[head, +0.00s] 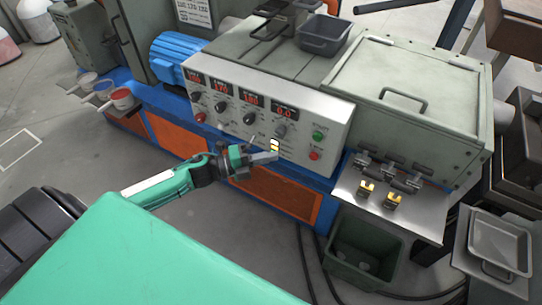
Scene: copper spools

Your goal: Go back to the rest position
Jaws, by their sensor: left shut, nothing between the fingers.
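My left gripper (264,156) is at the end of my green and white arm, which comes in from the left. Its fingers are shut with nothing between them. It is in front of the lower part of the machine's control panel (225,120); I cannot tell whether it touches the panel. The panel carries red number displays, black knobs, and green and red buttons. My right gripper is not in view.
A metal shelf (421,217) with small yellow-marked fittings juts out at the right. A dark green bin (362,250) stands below it. A metal tray (498,245) is at the far right. Small cups (122,97) sit at the machine's left. Open grey floor lies left.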

